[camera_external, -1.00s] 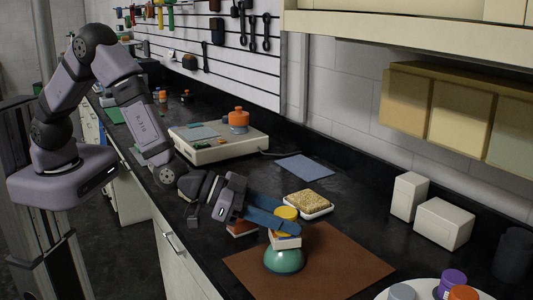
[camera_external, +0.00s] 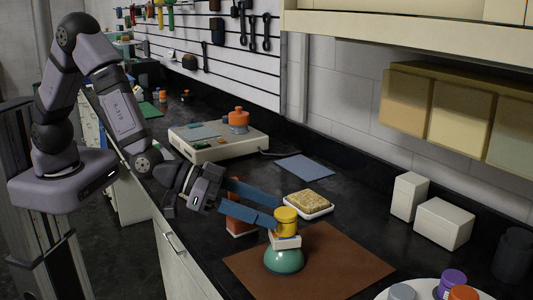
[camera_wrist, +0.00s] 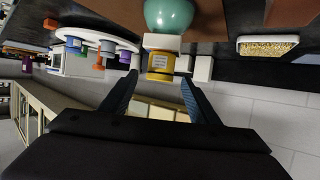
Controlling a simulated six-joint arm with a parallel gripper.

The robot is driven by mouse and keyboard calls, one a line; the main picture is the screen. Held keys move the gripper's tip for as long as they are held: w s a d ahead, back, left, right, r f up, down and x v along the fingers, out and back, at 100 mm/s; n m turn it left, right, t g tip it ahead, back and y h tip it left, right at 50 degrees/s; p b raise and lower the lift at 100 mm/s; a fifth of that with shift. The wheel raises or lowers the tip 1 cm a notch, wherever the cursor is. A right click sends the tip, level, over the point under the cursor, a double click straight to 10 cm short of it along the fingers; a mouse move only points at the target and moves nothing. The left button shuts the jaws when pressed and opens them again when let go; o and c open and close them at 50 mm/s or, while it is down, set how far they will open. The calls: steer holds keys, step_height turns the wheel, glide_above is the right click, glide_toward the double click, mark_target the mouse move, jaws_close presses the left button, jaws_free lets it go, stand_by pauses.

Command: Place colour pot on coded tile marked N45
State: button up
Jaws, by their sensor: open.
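A yellow pot (camera_external: 286,222) stands upright on a small white block (camera_external: 287,241), which rests on a green dome (camera_external: 284,261). The wrist view shows the same pot (camera_wrist: 160,66), block (camera_wrist: 162,42) and dome (camera_wrist: 168,14) upside down. The pot has a white label, too small to read. I cannot read any N45 mark on a tile. My gripper (camera_external: 268,210) is open, its two blue fingers spread just left of the pot. In the wrist view the fingertips (camera_wrist: 158,88) lie apart on either side of the pot's near end, with nothing held.
The dome sits on a brown mat (camera_external: 340,262). An orange-brown block (camera_external: 238,219) stands behind my fingers. A white dish with a tan sponge (camera_external: 308,203) lies beyond. A round white tray (camera_external: 428,290) with several coloured pots is front right. White boxes (camera_external: 444,223) stand at right.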

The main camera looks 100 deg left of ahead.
steer(key=v, duration=0.7)
steer(key=shift+b, duration=0.35)
steer(key=shift+f, duration=0.1)
steer(key=s+f+m+g+h, duration=0.2)
steer(key=s+f+g+h, duration=0.3)
steer(key=s, duration=0.5)
steer(key=s+a+f+g+y, duration=0.1)
steer(key=s+a+g, duration=0.2)
steer(key=s, duration=0.5)
steer(key=s+a+f+g+y, duration=0.1)
steer(key=s+a+f+g, duration=0.1)
steer(key=s+g, duration=0.3)
steer(key=s+a, duration=0.1)
steer(key=s, duration=0.3)
steer(key=shift+s+f+y, duration=0.15)
steer(key=shift+s+y, duration=0.15)
